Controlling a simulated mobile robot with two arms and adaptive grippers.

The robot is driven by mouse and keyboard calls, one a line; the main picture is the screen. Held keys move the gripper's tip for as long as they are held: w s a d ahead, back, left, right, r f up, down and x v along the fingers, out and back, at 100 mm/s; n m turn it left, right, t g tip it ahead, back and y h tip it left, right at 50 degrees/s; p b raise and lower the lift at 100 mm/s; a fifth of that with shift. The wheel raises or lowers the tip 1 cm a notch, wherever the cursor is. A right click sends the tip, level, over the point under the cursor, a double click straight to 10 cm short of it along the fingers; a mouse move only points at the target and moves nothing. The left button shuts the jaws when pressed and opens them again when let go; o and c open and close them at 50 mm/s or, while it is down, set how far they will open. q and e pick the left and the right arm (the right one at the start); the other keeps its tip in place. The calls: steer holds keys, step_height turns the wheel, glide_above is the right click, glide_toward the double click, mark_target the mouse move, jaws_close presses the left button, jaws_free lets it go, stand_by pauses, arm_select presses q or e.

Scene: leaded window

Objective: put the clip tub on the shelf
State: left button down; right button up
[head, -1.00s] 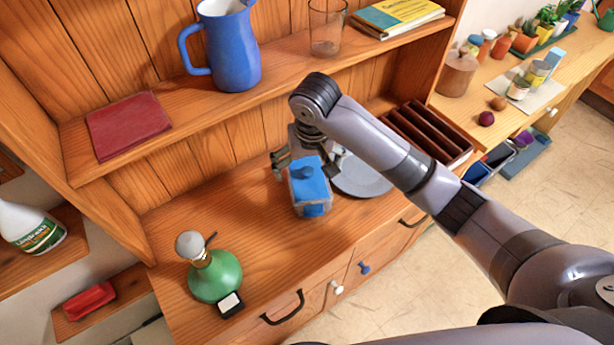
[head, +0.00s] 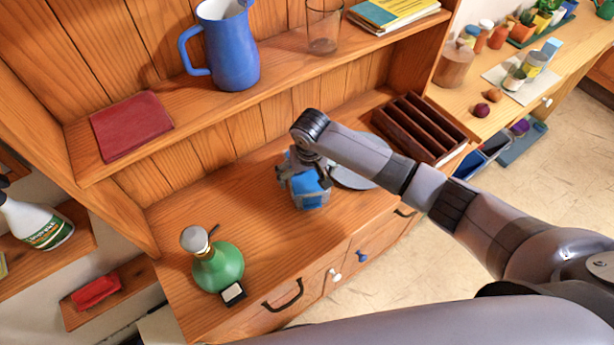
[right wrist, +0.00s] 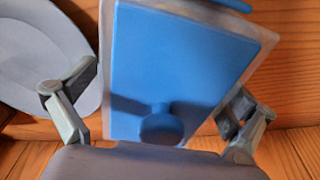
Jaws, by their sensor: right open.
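The clip tub (head: 311,192) stands on the lower counter of the wooden dresser. It is a small box with a blue lid and a round blue knob. The right wrist view shows its blue lid (right wrist: 185,65) close up. My right gripper (head: 302,174) is over the tub from above, with its open fingers (right wrist: 158,112) on either side of it. I cannot tell whether the fingers touch it. The shelf (head: 280,82) above the counter holds a blue jug (head: 229,50), a dark red book (head: 130,125), a glass (head: 324,28) and yellow books (head: 394,12). My left gripper is not in view.
A grey plate (head: 352,172) lies right beside the tub; it also shows in the right wrist view (right wrist: 45,50). A dark slotted rack (head: 422,127) stands beyond it. A green bottle (head: 216,266) stands at front left. The shelf is bare between the red book and jug.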

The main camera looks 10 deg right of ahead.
steer(key=shift+w+f, duration=0.15)
steer(key=shift+f, duration=0.3)
steer(key=shift+c, duration=0.2)
steer(key=c, duration=1.9)
